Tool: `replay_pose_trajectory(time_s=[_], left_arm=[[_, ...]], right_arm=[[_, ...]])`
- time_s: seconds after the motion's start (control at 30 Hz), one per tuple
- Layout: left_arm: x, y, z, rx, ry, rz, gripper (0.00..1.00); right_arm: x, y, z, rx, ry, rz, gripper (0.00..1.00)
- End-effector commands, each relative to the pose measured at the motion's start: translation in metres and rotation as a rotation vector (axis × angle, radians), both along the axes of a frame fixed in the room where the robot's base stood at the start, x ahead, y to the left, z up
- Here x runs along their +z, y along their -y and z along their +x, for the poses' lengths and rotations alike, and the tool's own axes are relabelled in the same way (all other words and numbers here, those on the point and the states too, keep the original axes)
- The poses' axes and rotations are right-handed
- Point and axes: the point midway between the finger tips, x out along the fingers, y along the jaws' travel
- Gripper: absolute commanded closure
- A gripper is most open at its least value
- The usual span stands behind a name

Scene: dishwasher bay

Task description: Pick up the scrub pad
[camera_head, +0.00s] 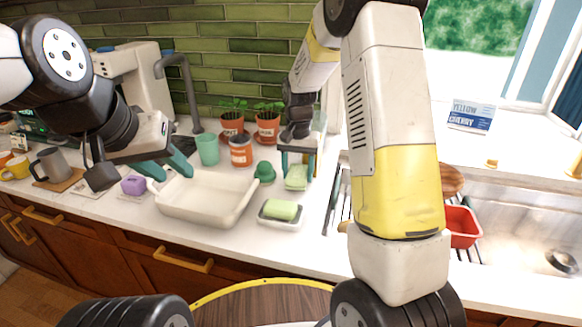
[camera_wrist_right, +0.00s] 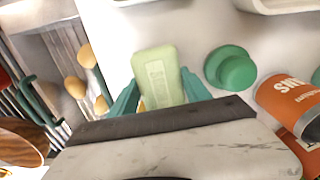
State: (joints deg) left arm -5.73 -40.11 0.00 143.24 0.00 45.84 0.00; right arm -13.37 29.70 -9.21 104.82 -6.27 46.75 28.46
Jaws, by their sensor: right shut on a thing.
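The scrub pad, seen as a pale green block (camera_head: 297,178), is between the teal fingers of my right gripper (camera_head: 297,152), at or just above the counter. In the right wrist view the pad (camera_wrist_right: 160,75) has a faint marking on its face, and the fingers of the right gripper (camera_wrist_right: 168,98) close on its two sides. I cannot tell whether it is clear of the counter. My left gripper (camera_head: 168,168) is open and appears empty, above the left end of the white basin.
The white basin (camera_head: 178,211) lies on the counter, with a green bar in a white dish (camera_head: 279,221) to its right. A green knob-like object (camera_head: 264,172), an orange can (camera_head: 241,151) and a green cup (camera_head: 208,149) stand nearby. A rack and the sink (camera_head: 520,215) are at right.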

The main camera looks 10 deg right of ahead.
Motion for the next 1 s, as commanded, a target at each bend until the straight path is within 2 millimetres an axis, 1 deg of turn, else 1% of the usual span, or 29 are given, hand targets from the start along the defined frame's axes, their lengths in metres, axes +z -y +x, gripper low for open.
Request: replay_pose_trajectory(time_s=[0.03,0.17,0.5,0.7,0.8,1.0], left_arm=[[0.0,0.0,0.0,0.0,0.0,0.0,0.64],[0.0,0.0,0.0,0.0,0.0,0.0,0.64],[0.0,0.0,0.0,0.0,0.0,0.0,0.64],[0.0,0.0,0.0,0.0,0.0,0.0,0.64],[0.0,0.0,0.0,0.0,0.0,0.0,0.64],[0.0,0.0,0.0,0.0,0.0,0.0,0.64]], right_arm=[[0.009,0.0,0.001,0.0,0.003,0.001,0.9],[0.032,0.0,0.001,0.0,0.004,0.001,0.9],[0.102,0.0,0.0,0.0,0.003,0.001,0.9],[0.136,0.0,0.0,0.0,0.002,0.0,0.9],[0.148,0.0,0.0,0.0,0.001,0.0,0.9],[0.16,0.0,0.0,0.0,0.0,0.0,0.9]])
